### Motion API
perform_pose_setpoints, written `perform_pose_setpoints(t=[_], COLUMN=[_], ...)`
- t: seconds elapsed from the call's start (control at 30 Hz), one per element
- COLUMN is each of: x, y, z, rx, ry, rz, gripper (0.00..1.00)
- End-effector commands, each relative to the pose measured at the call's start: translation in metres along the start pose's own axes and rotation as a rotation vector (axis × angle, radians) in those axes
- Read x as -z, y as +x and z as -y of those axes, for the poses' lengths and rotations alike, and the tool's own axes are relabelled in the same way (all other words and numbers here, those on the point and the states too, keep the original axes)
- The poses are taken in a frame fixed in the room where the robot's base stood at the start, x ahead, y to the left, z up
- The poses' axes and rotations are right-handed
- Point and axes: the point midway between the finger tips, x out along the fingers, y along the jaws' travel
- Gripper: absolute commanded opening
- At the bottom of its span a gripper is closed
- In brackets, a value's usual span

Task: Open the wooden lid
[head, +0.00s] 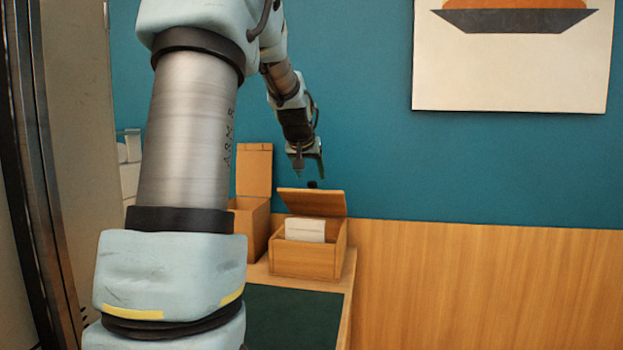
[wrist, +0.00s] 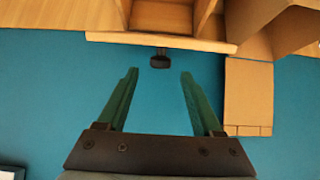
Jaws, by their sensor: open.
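The wooden lid (head: 311,203) of the front wooden box (head: 305,260) is tilted partly up, with its front edge raised. A small black knob (head: 312,184) sits at the lid's raised edge. In the wrist view the lid edge (wrist: 150,39) runs across the top and the knob (wrist: 160,61) sticks out from it. My gripper (head: 306,170) is above the lid, close to the knob. In the wrist view my gripper (wrist: 159,73) is open and empty. The knob lies between the lines of the two fingers, at or just beyond their tips; contact cannot be told.
A second wooden box (head: 252,222) stands at the left behind the first, its lid (head: 254,170) upright. A white block (head: 305,229) shows inside the front box. The green mat (head: 290,315) in front is clear. A teal wall (head: 370,170) is close behind.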

Motion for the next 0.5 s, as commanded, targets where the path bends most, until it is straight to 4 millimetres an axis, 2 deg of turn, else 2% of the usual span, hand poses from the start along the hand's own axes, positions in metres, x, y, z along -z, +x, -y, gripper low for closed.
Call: perform_pose_setpoints(t=[0.2,0.5], x=[0.001,0.000], y=[0.029,0.038], z=[0.000,0.000], rx=[0.000,0.000], ry=[0.000,0.000], rz=[0.000,-0.001], gripper=[0.68,0.68])
